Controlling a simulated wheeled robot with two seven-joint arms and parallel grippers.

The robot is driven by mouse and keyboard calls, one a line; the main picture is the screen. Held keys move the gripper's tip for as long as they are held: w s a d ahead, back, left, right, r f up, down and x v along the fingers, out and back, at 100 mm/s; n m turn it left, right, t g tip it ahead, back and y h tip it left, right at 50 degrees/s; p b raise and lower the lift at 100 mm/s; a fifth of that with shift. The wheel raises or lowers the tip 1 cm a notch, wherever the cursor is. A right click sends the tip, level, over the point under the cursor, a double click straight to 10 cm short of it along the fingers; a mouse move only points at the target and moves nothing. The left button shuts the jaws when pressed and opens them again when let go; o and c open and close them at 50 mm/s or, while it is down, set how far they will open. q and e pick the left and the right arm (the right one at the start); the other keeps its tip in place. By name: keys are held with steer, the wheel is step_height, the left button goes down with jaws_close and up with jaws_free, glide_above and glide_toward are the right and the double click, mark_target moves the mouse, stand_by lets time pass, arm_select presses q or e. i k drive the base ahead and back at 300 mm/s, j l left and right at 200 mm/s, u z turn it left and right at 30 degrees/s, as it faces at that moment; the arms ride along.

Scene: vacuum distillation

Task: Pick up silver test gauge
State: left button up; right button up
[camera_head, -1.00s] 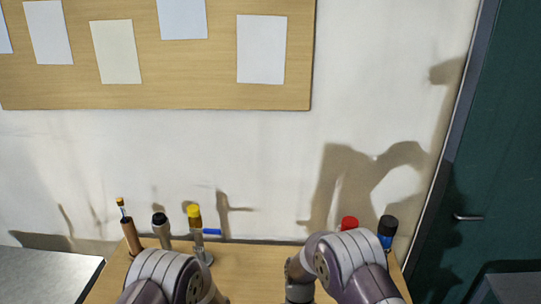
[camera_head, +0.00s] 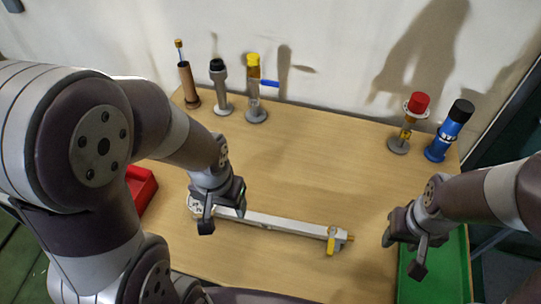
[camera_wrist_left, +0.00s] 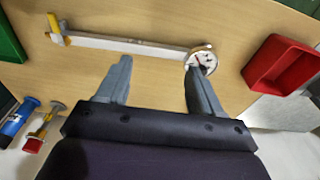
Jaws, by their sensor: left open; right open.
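A round white-faced dial gauge with a silver rim (camera_wrist_left: 205,62) sits at one end of a long silver bar (camera_wrist_left: 130,45) lying on the table. In the head view the bar (camera_head: 285,224) runs left to right, with a yellow-handled valve (camera_head: 331,240) at its right end. My left gripper (camera_head: 223,214) is open over the bar's left end and partly hides the dial (camera_head: 194,206). In the wrist view one finger overlaps the dial's edge; contact cannot be told. My right gripper (camera_head: 404,255) is open and empty, right of the valve.
Brown (camera_head: 187,85), grey black-topped (camera_head: 220,85) and yellow-capped (camera_head: 254,88) pieces stand at the back left. Red-capped (camera_head: 409,123) and blue (camera_head: 450,130) pieces stand back right. A red tray (camera_head: 143,192) is left, a green one (camera_head: 455,262) right.

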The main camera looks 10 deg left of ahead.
mark_target(264, 221)
steer(key=j, duration=0.55)
steer(key=k+j+z, duration=0.15)
steer(key=j, duration=0.9)
steer(key=j+z, duration=0.15)
steer(key=j, duration=0.35)
steer(key=k+j, duration=0.15)
steer(key=j, duration=0.35)
steer(key=j+z, duration=0.1)
steer(key=z, duration=1.45)
